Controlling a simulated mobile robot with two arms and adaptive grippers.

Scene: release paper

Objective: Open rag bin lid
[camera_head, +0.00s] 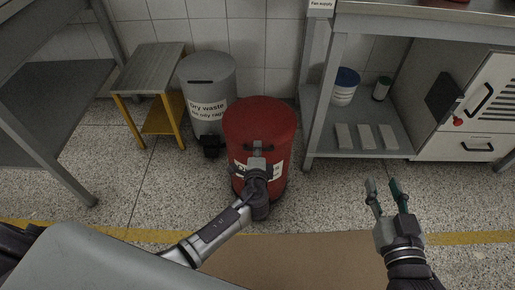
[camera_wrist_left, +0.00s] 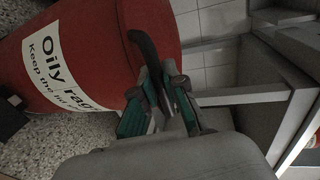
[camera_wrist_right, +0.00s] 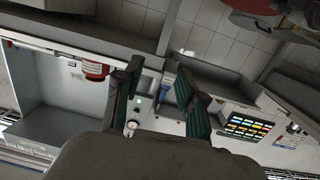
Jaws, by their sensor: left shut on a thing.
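The red rag bin (camera_head: 238,150) stands on the floor in the middle of the head view, with its red lid (camera_head: 260,115) down on it. The bin's white "Oily rags" label (camera_wrist_left: 62,68) shows in the left wrist view. My left gripper (camera_head: 257,158) is at the front of the bin, shut on the dark lid handle (camera_wrist_left: 143,45). In the head view the gripper covers part of the label and the front. My right gripper (camera_head: 386,186) is open and empty, held to the right of the bin, apart from it.
A grey "Dry waste" bin (camera_head: 207,84) stands behind left of the red bin, beside a small yellow-legged table (camera_head: 150,68). A grey shelf unit (camera_head: 350,135) with jars is at the right. A grey table (camera_head: 60,85) is at the left. Open floor lies right of the bin.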

